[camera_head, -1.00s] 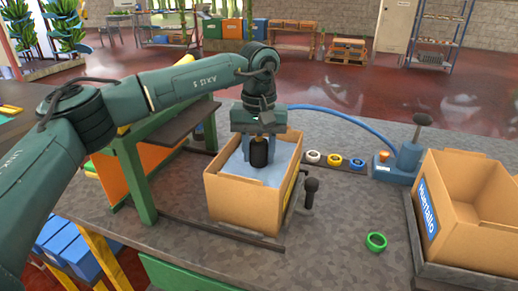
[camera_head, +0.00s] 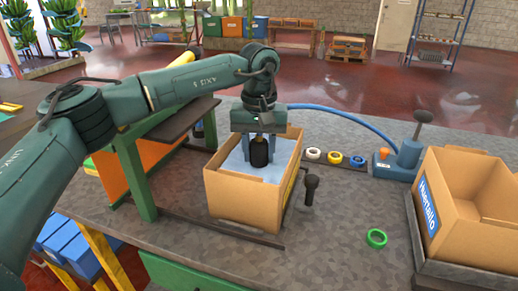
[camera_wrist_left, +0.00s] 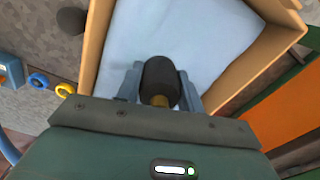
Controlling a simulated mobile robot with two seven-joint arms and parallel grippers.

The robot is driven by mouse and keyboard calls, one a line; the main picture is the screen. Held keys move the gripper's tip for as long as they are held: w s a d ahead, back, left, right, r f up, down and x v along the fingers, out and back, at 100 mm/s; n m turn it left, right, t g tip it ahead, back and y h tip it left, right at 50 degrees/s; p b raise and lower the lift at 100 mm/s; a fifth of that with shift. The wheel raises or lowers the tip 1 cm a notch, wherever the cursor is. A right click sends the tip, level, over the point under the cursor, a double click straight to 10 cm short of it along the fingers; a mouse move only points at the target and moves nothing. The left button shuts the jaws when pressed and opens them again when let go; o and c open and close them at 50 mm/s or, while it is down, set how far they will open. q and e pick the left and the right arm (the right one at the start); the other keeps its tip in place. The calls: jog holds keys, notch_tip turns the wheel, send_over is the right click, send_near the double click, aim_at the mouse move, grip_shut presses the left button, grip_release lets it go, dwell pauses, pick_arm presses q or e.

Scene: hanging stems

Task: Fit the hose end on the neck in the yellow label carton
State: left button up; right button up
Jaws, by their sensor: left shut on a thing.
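My left gripper (camera_head: 260,152) is shut on the hose end (camera_wrist_left: 161,82), a black cylinder with a brass-coloured part beneath it. It holds the hose end over the open carton (camera_head: 240,204) in the middle of the bench. A pale blue bag (camera_head: 239,166) fills the carton; it also shows in the left wrist view (camera_wrist_left: 205,35). A narrow yellow strip shows on the carton's right side, but I cannot read a label there. I cannot make out the neck. The blue hose (camera_head: 365,125) runs behind the gripper. My right gripper is not in view.
A blue pump-like device (camera_head: 402,160) with a black-topped lever stands right of the carton. Several coloured rings (camera_head: 334,157) lie in a row, and a green ring (camera_head: 376,238) lies in front. A black knob (camera_head: 311,188) stands close to the carton. An open carton (camera_head: 470,220) labelled in blue stands at right.

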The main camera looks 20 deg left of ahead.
pick_arm(q)
jog(key=shift+f, duration=0.1)
dwell(0.3)
jog(key=o, duration=1.6)
jog(key=shift+r, duration=0.2)
jog(key=shift+r+p, duration=1.1)
jog(key=shift+r, duration=0.05)
jog(key=shift+r, duration=0.15)
